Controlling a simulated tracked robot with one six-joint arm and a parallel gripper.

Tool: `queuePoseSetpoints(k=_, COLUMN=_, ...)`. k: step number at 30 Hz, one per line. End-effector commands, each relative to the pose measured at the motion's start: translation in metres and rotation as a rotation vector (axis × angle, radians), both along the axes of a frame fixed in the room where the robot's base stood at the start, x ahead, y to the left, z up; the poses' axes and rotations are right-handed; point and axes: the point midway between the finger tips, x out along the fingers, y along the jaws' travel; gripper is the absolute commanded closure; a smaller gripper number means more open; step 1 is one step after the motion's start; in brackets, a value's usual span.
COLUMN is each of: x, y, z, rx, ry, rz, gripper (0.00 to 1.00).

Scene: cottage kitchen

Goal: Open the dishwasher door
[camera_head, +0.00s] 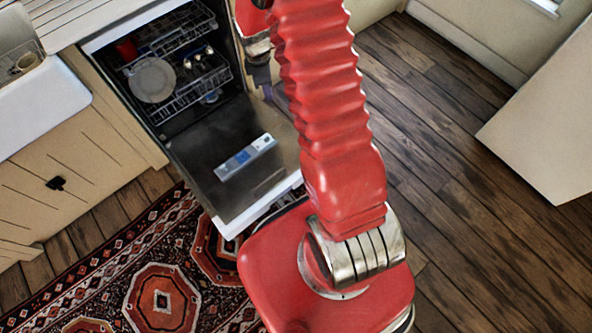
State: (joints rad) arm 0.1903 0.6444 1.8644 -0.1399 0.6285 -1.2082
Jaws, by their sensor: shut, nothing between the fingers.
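The dishwasher (165,75) stands at the upper left, under the counter. Its door (225,160) is folded down and lies open in front of it, with the dark inner face showing and a pale block with a blue mark on it. My gripper (266,90) is partly hidden beside my red arm, just right of the dishwasher opening and above the door's right side. It looks shut and empty. I cannot tell whether it touches the door. The door's right edge is partly covered by my arm.
Racks inside hold a plate (152,80), a red cup (126,49) and several smaller items. A white sink (40,105) and wooden cabinet (75,170) are at left. A patterned rug (150,275) lies below the door. Wood floor (450,150) is clear at right, up to a pale panel (550,120).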

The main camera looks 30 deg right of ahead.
Motion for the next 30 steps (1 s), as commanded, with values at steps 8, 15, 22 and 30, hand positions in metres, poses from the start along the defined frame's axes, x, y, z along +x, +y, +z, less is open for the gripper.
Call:
queuePoseSetpoints(k=8, x=-0.003, y=-0.016, z=-0.089, rx=0.016, ry=0.087, rz=0.161, gripper=1.00)
queuePoseSetpoints(k=15, x=-0.018, y=-0.026, z=-0.166, rx=0.042, ry=0.155, rz=0.302, gripper=1.00)
queuePoseSetpoints(k=22, x=-0.043, y=-0.033, z=-0.242, rx=0.078, ry=0.216, rz=0.437, gripper=1.00)
queuePoseSetpoints(k=30, x=-0.070, y=-0.035, z=-0.301, rx=0.115, ry=0.258, rz=0.552, gripper=1.00)
